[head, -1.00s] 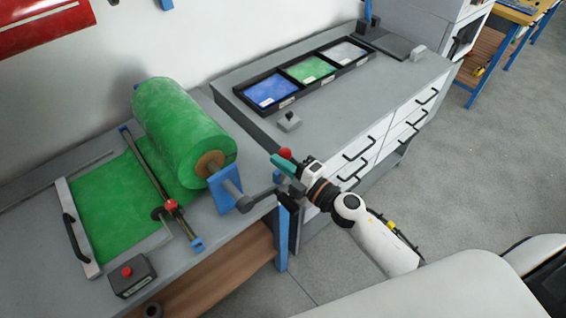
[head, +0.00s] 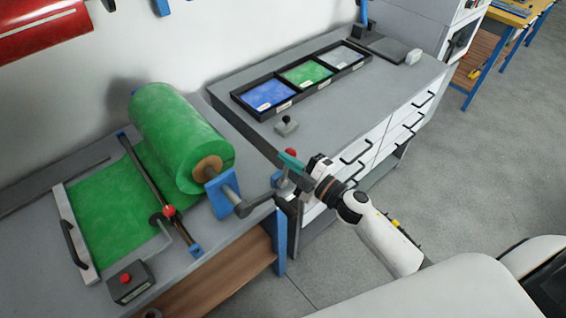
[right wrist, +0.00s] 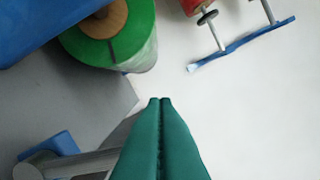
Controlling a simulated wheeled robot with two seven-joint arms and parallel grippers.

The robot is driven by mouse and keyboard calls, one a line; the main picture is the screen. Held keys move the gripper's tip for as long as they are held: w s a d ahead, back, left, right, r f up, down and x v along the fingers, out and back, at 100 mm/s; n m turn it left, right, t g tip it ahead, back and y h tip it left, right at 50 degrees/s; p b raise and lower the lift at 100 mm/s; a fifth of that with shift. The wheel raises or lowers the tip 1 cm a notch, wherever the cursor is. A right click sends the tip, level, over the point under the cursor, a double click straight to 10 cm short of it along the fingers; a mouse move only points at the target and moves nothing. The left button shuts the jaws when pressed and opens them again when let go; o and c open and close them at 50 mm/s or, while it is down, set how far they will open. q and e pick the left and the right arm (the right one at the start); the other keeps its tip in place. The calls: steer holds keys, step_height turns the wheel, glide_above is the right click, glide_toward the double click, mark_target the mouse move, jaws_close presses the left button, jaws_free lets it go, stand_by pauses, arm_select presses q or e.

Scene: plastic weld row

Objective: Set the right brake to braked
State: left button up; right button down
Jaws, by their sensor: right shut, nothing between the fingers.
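A green roll (head: 180,135) lies on a shaft at the left bench, its right end in a blue bracket (head: 220,192). A grey crank-like arm (head: 258,205) runs from the shaft end to the right. A red ball knob (head: 292,152) shows just behind my right fingers; what carries it is partly hidden. I cannot tell which part is the right brake, or its setting. My right gripper (head: 291,161) is shut and empty, its green fingertips close to the knob; contact cannot be told. The closed fingers (right wrist: 160,105) also show in the right wrist view. My left gripper is out of view.
A grey cabinet top (head: 350,120) carries a black tray with blue, green and grey sheets and a small grey block (head: 286,125). A box with a red button (head: 130,281) stands at the left bench's front. Open floor lies to the right.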

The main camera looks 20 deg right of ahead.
steer(key=w+d+f+m+t, duration=0.1)
steer(key=w+d+f+m, duration=0.1)
steer(key=d+m, duration=0.4)
steer(key=shift+w+d+f+m+h, duration=0.2)
steer(key=shift+m+h, duration=0.2)
steer(key=shift+m, duration=0.6)
steer(key=shift+s+f, duration=0.15)
steer(key=shift+f, duration=0.05)
